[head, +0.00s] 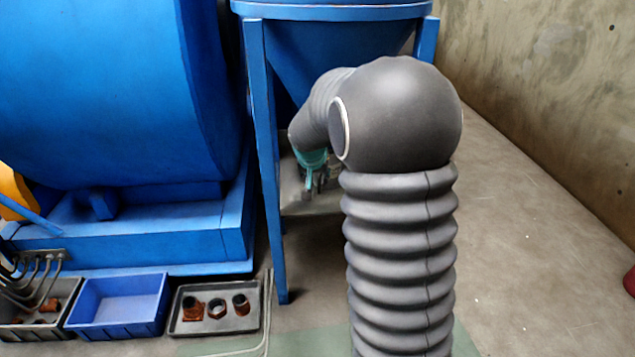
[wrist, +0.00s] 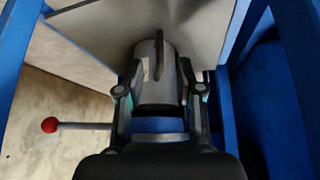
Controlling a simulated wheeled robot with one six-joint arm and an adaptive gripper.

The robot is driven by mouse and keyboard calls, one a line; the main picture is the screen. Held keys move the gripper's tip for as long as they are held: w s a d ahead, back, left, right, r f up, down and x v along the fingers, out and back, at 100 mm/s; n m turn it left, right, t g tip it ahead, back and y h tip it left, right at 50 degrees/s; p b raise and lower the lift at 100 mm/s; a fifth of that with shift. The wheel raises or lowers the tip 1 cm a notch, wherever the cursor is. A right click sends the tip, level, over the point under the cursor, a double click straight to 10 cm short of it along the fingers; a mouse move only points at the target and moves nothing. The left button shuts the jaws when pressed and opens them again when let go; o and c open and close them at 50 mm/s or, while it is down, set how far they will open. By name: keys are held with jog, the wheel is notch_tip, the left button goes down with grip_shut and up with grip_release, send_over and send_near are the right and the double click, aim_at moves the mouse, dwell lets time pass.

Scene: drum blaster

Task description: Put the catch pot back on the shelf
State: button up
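The catch pot (wrist: 152,88) shows in the wrist view as a pale metal cylinder with a dark upright handle. It lies between the two fingers of my gripper (wrist: 157,72), which meet its sides. A blue band shows nearer the camera, between the finger bases. In the head view my gripper (head: 315,180) is small, under the blue hopper, and my arm hides much of it. I cannot make out the pot clearly there. A pale flat surface (head: 305,206), perhaps the shelf, shows below the gripper between the hopper legs.
A blue hopper leg (head: 265,160) stands close left of my gripper. The blue drum machine (head: 110,90) fills the left. A blue bin (head: 118,305) and a grey tray (head: 217,308) with rusty fittings sit on the floor. A red knob (wrist: 49,125) sticks out on a rod.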

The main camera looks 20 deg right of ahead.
jog(key=s+a+r+n+y, duration=0.1)
jog(key=s+a+r, duration=0.3)
jog(key=s, duration=0.5)
jog(key=s+a+r+n, duration=0.1)
jog(key=s+a+r, duration=0.2)
jog(key=s+r, duration=0.45)
jog(key=s+a+f+n+y, duration=0.1)
jog(key=s+a+n, duration=0.1)
jog(key=s, duration=0.7)
jog(key=s+a+f+n+y, duration=0.1)
jog(key=s+a, duration=0.3)
jog(key=s, duration=0.6)
jog(key=shift+n, duration=0.4)
notch_tip(320, 180, up, 5)
jog(key=p, duration=0.5)
jog(key=shift+f, duration=0.1)
